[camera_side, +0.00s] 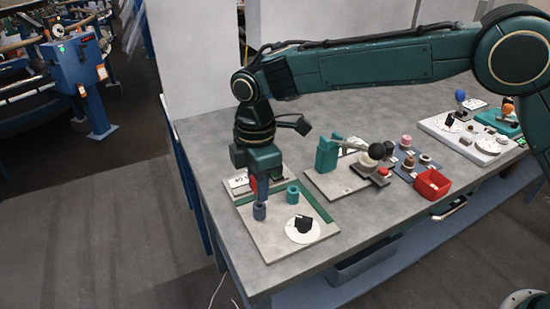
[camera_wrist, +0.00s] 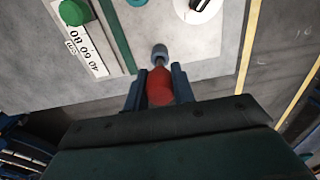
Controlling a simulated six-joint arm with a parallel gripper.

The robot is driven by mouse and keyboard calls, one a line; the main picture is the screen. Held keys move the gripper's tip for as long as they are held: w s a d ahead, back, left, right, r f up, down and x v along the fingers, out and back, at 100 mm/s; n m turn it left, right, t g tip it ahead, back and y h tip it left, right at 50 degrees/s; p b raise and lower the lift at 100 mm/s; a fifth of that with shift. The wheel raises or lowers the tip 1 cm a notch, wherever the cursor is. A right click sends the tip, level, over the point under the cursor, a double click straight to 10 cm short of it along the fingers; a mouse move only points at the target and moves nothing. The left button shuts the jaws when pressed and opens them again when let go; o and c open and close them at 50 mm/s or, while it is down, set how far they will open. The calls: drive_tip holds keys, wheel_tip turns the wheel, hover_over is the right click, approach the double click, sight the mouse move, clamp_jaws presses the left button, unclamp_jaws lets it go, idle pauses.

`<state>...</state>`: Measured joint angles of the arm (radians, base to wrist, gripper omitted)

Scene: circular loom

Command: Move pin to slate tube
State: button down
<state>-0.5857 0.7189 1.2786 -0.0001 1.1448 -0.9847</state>
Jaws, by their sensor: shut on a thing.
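My gripper (camera_wrist: 160,84) is shut on the red handle of the pin (camera_wrist: 160,90), and the red also shows between the fingers in the side view (camera_side: 253,184). The pin's short metal shaft points at the slate tube (camera_wrist: 160,50). In the side view the slate tube (camera_side: 259,212) stands upright on the pale board, directly below my gripper. The shaft's end is at the tube's mouth; I cannot tell how far it is inside. A teal tube (camera_side: 292,193) stands just right of the slate tube.
The pale board (camera_side: 268,243) has a white disc with a black piece (camera_side: 303,229) at its front right and a green strip along its back edge. A fixture with a teal block (camera_side: 327,154) stands behind to the right, with a red bin (camera_side: 432,184) farther right.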

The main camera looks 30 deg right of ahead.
drive_tip(key=shift+f, duration=0.4)
idle(0.5)
drive_tip(key=shift+f, duration=1.2)
drive_tip(key=c, duration=1.1)
unclamp_jaws()
wheel_tip(320, 180, up, 14)
drive_tip(key=shift+f, duration=0.15)
